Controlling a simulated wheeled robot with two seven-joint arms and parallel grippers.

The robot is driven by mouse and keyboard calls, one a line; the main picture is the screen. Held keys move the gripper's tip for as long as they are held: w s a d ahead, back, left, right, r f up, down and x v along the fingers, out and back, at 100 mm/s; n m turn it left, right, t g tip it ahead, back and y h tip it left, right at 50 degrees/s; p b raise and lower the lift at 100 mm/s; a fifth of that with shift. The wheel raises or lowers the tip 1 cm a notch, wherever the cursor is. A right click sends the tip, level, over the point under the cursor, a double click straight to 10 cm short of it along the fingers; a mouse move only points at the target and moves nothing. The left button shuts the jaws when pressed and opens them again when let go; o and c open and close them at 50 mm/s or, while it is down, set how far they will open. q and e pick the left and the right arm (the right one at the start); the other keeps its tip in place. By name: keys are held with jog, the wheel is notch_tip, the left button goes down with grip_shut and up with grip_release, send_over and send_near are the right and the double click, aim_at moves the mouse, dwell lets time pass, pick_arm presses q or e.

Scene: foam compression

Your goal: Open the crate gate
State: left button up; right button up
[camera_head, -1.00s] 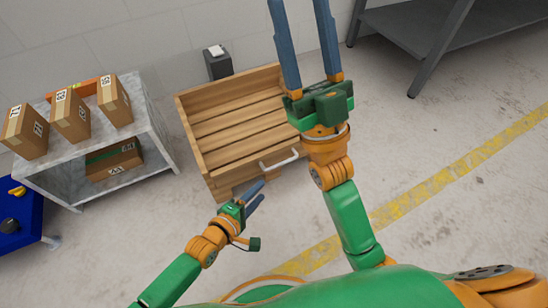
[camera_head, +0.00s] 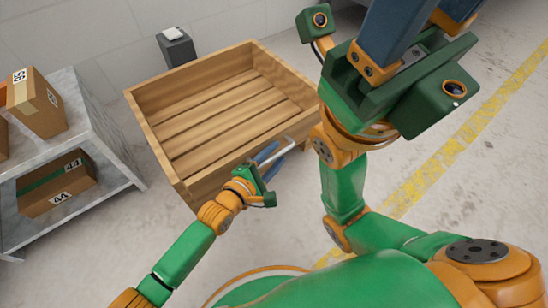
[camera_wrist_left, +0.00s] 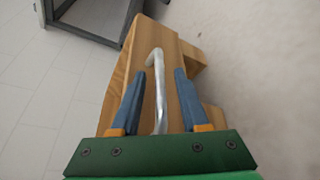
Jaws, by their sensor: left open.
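The wooden crate (camera_head: 190,85) stands open-topped on the floor in the middle of the head view, its front gate (camera_head: 205,183) facing me. A silver bar handle (camera_head: 302,134) is on the gate; it also shows in the left wrist view (camera_wrist_left: 157,75). My left gripper (camera_head: 277,152) is at the handle. In the left wrist view, its open blue fingers (camera_wrist_left: 160,90) stand on either side of the bar, with gaps visible. My right gripper (camera_head: 425,38) is raised close to the head camera, its fingers apart at their bases and its fingertips out of frame.
A grey shelf (camera_head: 100,140) with cardboard boxes (camera_head: 38,103) stands left of the crate. A dark grey post (camera_head: 178,50) stands behind it. A yellow floor line (camera_head: 450,150) runs at the right. Floor between crate and shelf is clear.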

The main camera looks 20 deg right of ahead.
pick_arm(q)
grip_shut()
dwell(1.3)
